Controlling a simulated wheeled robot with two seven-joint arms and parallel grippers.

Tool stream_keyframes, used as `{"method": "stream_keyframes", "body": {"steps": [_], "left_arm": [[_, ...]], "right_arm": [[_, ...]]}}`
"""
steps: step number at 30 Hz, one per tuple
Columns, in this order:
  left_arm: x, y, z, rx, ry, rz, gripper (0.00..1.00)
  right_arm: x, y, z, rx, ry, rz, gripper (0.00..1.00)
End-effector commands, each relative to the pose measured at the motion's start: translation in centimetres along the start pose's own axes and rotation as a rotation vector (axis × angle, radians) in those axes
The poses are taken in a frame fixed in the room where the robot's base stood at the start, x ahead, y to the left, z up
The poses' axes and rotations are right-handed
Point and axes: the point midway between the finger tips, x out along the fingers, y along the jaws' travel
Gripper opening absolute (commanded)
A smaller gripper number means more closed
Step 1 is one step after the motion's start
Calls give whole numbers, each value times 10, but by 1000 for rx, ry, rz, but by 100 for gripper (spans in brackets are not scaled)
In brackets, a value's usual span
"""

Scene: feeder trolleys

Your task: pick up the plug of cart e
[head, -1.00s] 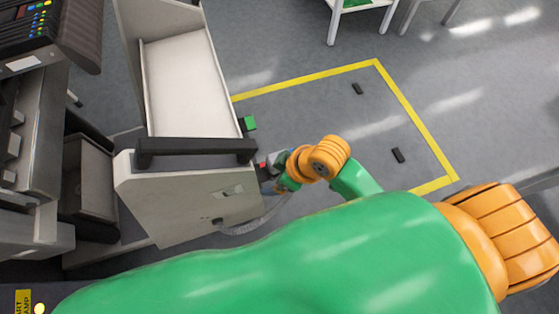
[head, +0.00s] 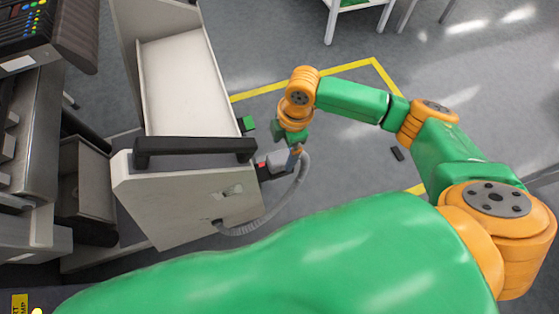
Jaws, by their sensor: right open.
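The cart (head: 185,200) is a pale trolley with a white tray and a black handle, standing at left centre. Its grey hose (head: 262,222) leaves the near panel and loops up to the right. The hose ends at a small grey plug (head: 279,160) beside a dark holder with a red spot on the cart's right side. I cannot read a cart letter. My right gripper (head: 294,149) is open, pointing down at the plug and hose end. Its fingers are small and partly hidden, and I cannot tell whether they touch the plug. My left gripper is not in view.
A green block (head: 247,124) sticks out from the cart's right side. A dark machine with coloured buttons (head: 40,35) stands at the left. A yellow floor outline (head: 345,67) lies to the right, with a small black piece (head: 397,154) inside. A white table stands at the top.

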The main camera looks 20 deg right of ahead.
Motion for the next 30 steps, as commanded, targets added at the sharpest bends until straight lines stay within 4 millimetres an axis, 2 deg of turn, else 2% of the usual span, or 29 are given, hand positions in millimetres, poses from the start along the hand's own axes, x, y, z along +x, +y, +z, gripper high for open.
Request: {"method": "stream_keyframes", "body": {"steps": [1,4,7,12,14,22,23,30], "left_arm": [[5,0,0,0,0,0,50],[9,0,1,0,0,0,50],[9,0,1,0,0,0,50],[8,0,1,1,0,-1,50],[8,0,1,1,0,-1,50],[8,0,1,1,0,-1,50],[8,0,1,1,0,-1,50],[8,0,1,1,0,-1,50]], "right_arm": [[14,1,-1,1,0,-2,90],[31,2,-1,0,0,-1,90],[37,2,-2,-1,0,0,90],[36,2,-2,-1,0,2,90],[36,2,-2,-1,0,2,76],[36,2,-2,0,1,2,4],[36,2,-2,0,1,2,0],[36,2,-2,0,1,3,0]]}}
